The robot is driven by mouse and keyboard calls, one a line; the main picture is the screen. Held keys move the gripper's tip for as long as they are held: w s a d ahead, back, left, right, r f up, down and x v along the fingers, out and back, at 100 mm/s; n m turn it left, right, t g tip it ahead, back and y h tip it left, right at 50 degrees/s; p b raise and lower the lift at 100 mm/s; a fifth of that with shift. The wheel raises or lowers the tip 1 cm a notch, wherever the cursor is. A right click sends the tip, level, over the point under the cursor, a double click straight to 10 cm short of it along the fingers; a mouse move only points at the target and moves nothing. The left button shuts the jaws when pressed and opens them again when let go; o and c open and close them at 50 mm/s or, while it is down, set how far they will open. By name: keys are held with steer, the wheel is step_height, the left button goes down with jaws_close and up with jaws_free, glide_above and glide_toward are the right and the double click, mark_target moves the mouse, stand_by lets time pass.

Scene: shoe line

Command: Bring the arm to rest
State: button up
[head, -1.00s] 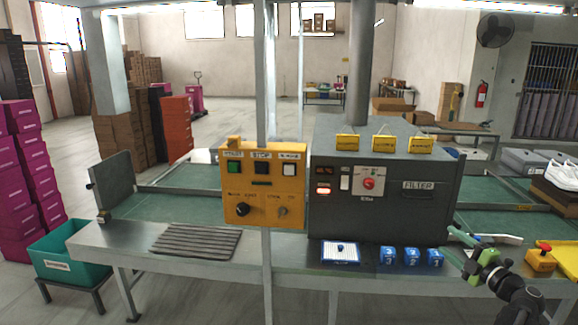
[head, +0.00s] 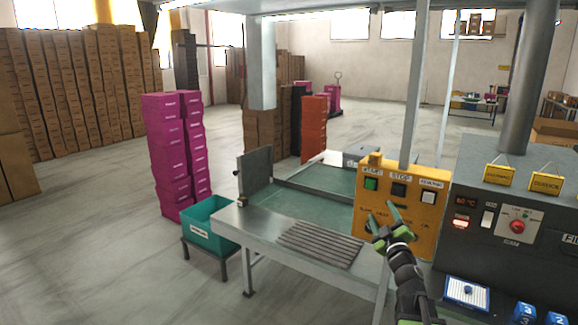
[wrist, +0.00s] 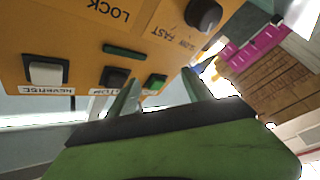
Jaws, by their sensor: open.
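My gripper (head: 388,222) shows in the head view, in front of the lower part of the yellow control box (head: 376,170). It is open, with nothing between its fingers. In the wrist view the two fingers (wrist: 160,95) stand apart, and the yellow box (wrist: 150,25) with its white, black and green buttons and a dark knob is close beyond them. I cannot tell whether a fingertip touches the box. My arm reaches up from the bottom of the head view and hides part of the box's lower face.
A metal table (head: 240,222) with a ridged dark mat (head: 320,244) lies left of my arm. A teal bin (head: 208,232) stands at its left end. The dark grey machine (head: 470,205) is at the right. Pink box stacks (head: 178,150) stand behind, with open floor at left.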

steer(key=s+a+f+m+g+h+p, duration=0.1)
steer(key=s+a+f+m+g+h, duration=0.15)
steer(key=a+f+m+g, duration=0.8)
steer(key=s+a+f+g+y, duration=0.1)
steer(key=s+a+f+g, duration=0.1)
steer(key=s+f, duration=0.3)
steer(key=s+a+f+n+g+y, duration=0.1)
steer(key=s+f+g, duration=0.3)
steer(key=s, duration=0.5)
steer(key=s+a+f+g+y, duration=0.1)
steer(key=s+a+f+g, duration=0.3)
steer(key=s+f, duration=0.4)
